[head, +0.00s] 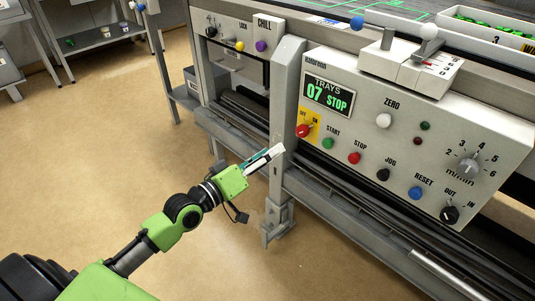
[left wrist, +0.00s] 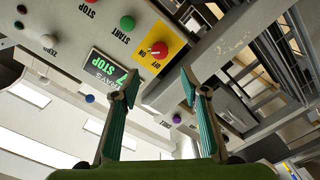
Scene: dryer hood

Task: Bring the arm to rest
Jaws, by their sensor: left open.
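My left arm (head: 183,212) reaches in from the lower left, bent upward. Its gripper (head: 268,156) is in front of the grey upright post, left of the control panel (head: 370,122). In the left wrist view the two teal-lined fingers (left wrist: 157,88) are spread apart with nothing between them. The red off/on knob (head: 303,131) on its yellow plate is close to the upper right of the gripper; it also shows beyond the fingers in the left wrist view (left wrist: 158,50). The display (head: 328,95) reads "TRAYS 07 STOP". My right gripper is out of view.
The panel carries several buttons, including green start (head: 327,143) and red stop (head: 354,158). A CHILL panel (head: 238,36) stands left of the post. Grey frame rails run below. A shelf (head: 98,38) stands at the back left. The tan floor (head: 100,150) is open.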

